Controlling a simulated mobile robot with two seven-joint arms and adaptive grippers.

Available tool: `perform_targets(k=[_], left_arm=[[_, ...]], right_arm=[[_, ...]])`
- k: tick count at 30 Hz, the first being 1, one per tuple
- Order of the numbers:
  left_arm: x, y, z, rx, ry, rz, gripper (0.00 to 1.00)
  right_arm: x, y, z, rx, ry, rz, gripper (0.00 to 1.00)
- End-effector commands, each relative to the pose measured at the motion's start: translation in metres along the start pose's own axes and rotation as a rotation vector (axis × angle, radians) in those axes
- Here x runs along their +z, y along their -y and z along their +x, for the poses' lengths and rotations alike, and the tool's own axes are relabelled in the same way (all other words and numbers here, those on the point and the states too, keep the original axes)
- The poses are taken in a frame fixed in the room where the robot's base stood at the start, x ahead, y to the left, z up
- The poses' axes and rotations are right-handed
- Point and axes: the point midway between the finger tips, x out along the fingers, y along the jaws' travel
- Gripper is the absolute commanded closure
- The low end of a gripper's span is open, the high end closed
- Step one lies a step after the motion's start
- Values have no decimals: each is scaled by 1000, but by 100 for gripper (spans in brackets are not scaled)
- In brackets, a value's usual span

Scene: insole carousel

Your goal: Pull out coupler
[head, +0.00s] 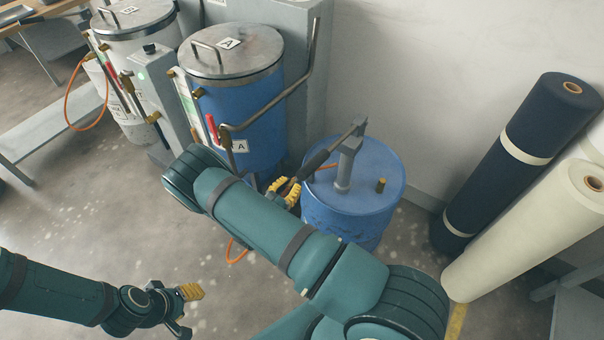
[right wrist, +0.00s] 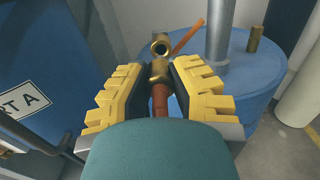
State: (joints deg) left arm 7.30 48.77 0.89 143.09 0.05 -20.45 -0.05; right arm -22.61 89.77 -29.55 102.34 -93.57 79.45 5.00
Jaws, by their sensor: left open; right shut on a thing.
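My right gripper (right wrist: 159,78) is shut on a brass coupler (right wrist: 158,71) with an orange-brown hose (right wrist: 160,101) behind it. Just beyond the coupler is a brass ring-shaped fitting (right wrist: 161,44) with an open mouth; I cannot tell whether the two touch. In the head view, the yellow fingers of the right gripper (head: 285,190) are between the blue tank (head: 240,110) and the blue drum (head: 350,215), partly behind my right arm. The coupler cannot be made out there. My left gripper (head: 184,306) is open and empty over the floor at lower left.
The drum carries a lever pump (head: 345,165) and a brass stub (head: 381,185). A grey-white tank (head: 135,20) stands at upper left, beside a low grey bench (head: 50,135). Dark and cream rolls (head: 530,235) lean at right. Floor at lower left is free.

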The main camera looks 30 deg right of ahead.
Motion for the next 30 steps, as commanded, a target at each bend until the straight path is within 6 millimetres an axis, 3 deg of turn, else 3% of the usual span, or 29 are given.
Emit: perform_targets(k=[21, 30], left_arm=[[-4, -14, -38, 0, 0, 0, 53], [-4, -15, -40, 0, 0, 0, 53]], right_arm=[[55, 0, 0, 0, 1, 0, 100], [60, 0, 0, 0, 0, 0, 100]])
